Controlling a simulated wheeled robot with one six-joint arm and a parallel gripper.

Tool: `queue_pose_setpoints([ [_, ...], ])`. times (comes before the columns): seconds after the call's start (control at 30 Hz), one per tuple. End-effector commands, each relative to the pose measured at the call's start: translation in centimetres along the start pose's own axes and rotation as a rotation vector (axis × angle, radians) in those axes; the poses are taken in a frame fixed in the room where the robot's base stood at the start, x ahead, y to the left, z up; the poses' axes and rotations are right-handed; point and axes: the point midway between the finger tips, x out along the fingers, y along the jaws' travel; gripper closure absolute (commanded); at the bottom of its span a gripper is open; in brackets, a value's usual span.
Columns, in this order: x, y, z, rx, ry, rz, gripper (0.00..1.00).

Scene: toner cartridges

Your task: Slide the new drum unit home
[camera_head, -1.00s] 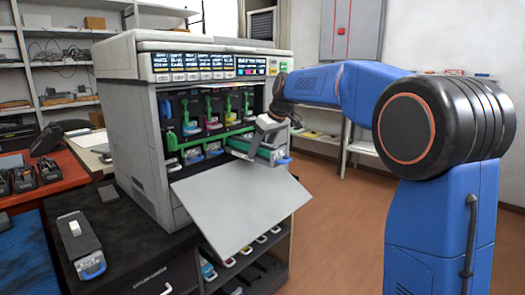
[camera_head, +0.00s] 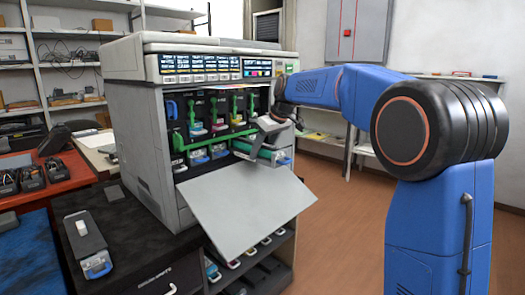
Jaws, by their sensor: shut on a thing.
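The printer (camera_head: 140,130) stands with its front cover (camera_head: 247,210) folded down. Inside, an upper row holds several toner cartridges (camera_head: 219,124) with coloured handles, above a green rail (camera_head: 200,143) and a lower row of units with blue ends (camera_head: 198,157). A long drum unit with a green side (camera_head: 250,149) and a blue end (camera_head: 283,161) sticks out of the right end of the lower row. My gripper (camera_head: 270,126) is at this unit's top, shut on it. The fingertips are small and partly hidden. How deep the unit's inner end sits is hidden.
A grey unit with a blue end (camera_head: 84,240) lies on the dark cabinet top (camera_head: 130,215) at left. An orange table (camera_head: 65,185) holds black devices. Shelves under the cover hold more cartridges (camera_head: 265,240). The floor (camera_head: 340,220) at right is clear.

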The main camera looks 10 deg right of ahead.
Motion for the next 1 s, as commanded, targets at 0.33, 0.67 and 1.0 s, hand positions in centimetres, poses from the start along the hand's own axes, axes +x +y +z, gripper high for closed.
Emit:
queue_pose_setpoints([
  [0.33, 0.0, 0.0, 0.0, 0.0, 0.002, 0.001, 0.31],
  [0.67, 0.1, 0.0, 0.1, 0.0, -0.001, 0.0, 0.24],
  [1.0, -0.8, 0.0, 1.5, 0.002, 0.001, 0.001, 0.24],
])
